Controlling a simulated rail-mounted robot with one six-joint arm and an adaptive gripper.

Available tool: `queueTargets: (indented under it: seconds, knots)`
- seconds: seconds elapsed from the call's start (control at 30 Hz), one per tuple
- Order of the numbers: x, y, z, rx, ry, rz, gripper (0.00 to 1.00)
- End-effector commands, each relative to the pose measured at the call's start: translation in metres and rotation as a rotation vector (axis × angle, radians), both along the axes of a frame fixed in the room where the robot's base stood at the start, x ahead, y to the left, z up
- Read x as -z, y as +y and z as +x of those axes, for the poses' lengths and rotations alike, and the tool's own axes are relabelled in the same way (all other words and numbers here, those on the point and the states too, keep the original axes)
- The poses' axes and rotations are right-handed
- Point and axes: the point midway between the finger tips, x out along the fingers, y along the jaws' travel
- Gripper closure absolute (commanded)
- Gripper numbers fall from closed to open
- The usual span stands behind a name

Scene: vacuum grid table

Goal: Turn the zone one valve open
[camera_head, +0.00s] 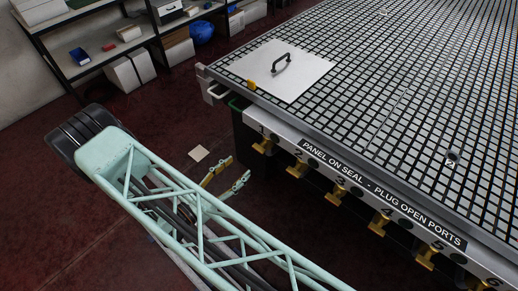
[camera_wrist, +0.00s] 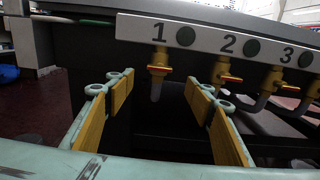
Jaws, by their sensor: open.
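The zone one valve (camera_wrist: 159,62) is a yellow valve with a red handle, under the number 1 on the white panel strip (camera_wrist: 140,27). Its handle looks crosswise to the pale pipe below it. In the head view the zone one valve (camera_head: 263,146) hangs at the left of the row on the table's front side. My gripper (camera_wrist: 160,86) is open and empty, its yellow-padded fingers either side of the valve's line of sight and apart from it. In the head view my gripper (camera_head: 228,175) is low, left of and below the valve.
The zone two valve (camera_wrist: 228,72) and zone three valve (camera_wrist: 272,76) sit close on the right. The grid table (camera_head: 400,90) carries a white panel (camera_head: 290,85) with a black handle. A shelf (camera_head: 90,60) stands at the back left. Dark red floor (camera_head: 95,220) is open around my arm.

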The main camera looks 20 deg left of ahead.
Motion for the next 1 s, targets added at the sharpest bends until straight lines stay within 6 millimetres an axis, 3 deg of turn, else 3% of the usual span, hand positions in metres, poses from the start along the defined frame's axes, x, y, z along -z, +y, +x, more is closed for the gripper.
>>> queueTargets:
  seconds: [0.57,1.0]
  knots:
    - [0.001,-0.001,0.002,-0.003,0.0,-0.002,0.51]
    - [0.002,-0.014,0.031,-0.002,0.001,-0.002,0.51]
